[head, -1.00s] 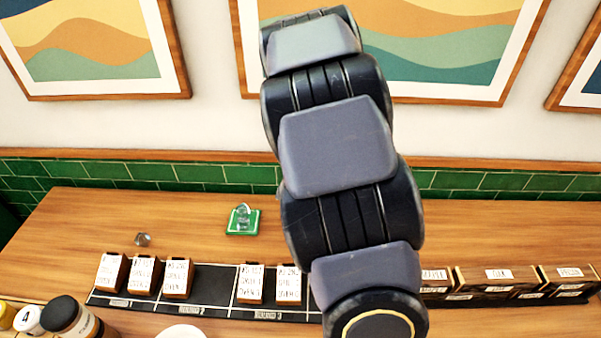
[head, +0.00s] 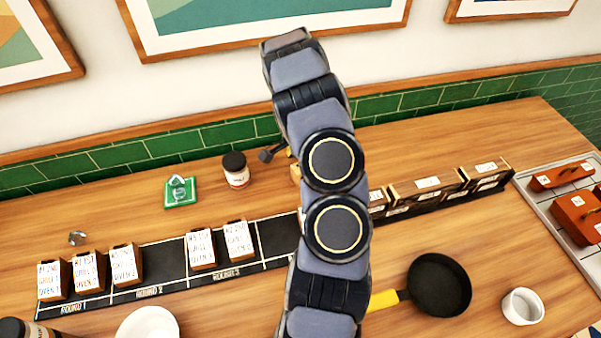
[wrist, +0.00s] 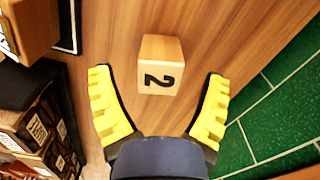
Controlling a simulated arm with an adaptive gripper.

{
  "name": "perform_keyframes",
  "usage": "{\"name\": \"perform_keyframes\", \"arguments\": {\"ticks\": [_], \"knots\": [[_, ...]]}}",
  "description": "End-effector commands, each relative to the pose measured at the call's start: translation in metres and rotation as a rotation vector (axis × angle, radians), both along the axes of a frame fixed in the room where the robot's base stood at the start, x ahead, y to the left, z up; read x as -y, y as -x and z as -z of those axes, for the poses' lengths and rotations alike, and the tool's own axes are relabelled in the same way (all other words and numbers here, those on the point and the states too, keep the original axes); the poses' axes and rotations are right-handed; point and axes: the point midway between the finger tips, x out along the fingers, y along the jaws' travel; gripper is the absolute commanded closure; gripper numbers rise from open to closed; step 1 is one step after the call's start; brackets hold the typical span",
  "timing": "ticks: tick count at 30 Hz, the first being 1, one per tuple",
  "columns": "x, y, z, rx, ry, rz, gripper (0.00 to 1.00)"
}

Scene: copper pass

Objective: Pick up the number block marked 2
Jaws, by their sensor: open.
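The number block marked 2 (wrist: 160,63) is a pale wooden cube with a black 2. In the wrist view it stands on the wooden counter, just beyond and between the fingertips, apart from both. My gripper (wrist: 158,98) is open and empty, with ridged yellow fingers on either side of the space below the block. In the head view my arm hides most of this area. A bit of pale wood (head: 295,172) shows beside my arm there; I cannot tell whether it is the block.
The green tiled wall (wrist: 270,115) stands close on the right in the wrist view. Dark wooden boxes (wrist: 40,120) stand on the left. In the head view a jar (head: 235,170), a frying pan (head: 440,285) and a white cup (head: 522,306) stand on the counter.

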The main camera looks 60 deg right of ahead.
Motion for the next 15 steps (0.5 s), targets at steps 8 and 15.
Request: {"name": "perform_keyframes", "arguments": {"ticks": [8, 15], "knots": [[-0.001, 0.001, 0.029, -0.001, -0.004, 0.0, 0.23], [0.0, 0.0, 0.028, -0.001, -0.003, -0.001, 0.62]]}}
